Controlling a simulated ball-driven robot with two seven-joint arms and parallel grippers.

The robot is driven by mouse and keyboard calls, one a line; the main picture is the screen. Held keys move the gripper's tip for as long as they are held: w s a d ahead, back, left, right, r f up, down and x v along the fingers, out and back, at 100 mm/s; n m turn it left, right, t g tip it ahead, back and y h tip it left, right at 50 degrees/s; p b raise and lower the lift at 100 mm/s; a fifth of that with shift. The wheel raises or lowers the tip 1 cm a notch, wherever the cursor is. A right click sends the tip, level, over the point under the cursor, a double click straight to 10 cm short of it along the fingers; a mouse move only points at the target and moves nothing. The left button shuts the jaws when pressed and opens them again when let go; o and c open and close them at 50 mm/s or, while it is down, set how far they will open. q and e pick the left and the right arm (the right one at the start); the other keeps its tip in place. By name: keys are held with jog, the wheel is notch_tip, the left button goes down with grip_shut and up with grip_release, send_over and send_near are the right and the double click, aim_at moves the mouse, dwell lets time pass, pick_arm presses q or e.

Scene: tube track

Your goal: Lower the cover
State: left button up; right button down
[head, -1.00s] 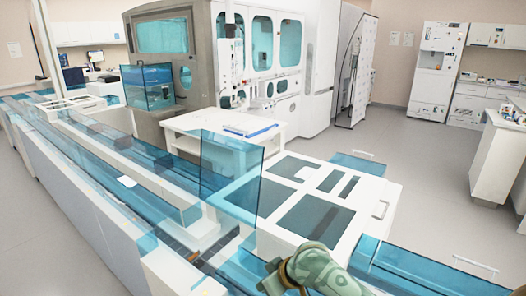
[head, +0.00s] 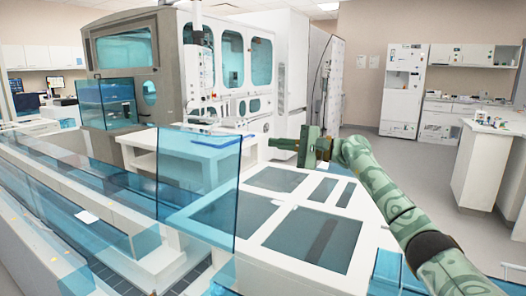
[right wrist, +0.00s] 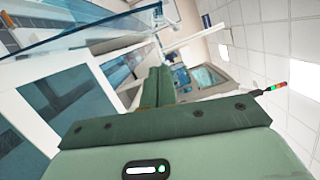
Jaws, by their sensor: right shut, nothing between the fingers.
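The cover is probably the clear blue panel (head: 197,190) that stands raised, near upright, at the left end of the white cabinet top with dark panels. A blue see-through sheet (right wrist: 85,38) at the upper left of the right wrist view looks like the same panel. My right gripper (head: 273,143) is in the air to the right of the panel's upper edge, apart from it, pointing left. Its green fingers (right wrist: 157,88) are shut and empty in the right wrist view. My left gripper is not in view.
The white cabinet top (head: 268,215) is right of the panel. Behind the panel is a white table (head: 140,140). Long tracks under clear blue covers run along the left. A smaller clear blue box (head: 105,103) stands further back. Open floor lies to the right.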

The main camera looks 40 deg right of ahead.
jog(key=w+a+b, duration=0.2)
jog(key=w+a, duration=0.4)
jog(key=a, duration=0.2)
jog(key=shift+a+r, duration=0.3)
jog(key=shift+r, duration=0.15)
jog(key=shift+s, duration=0.1)
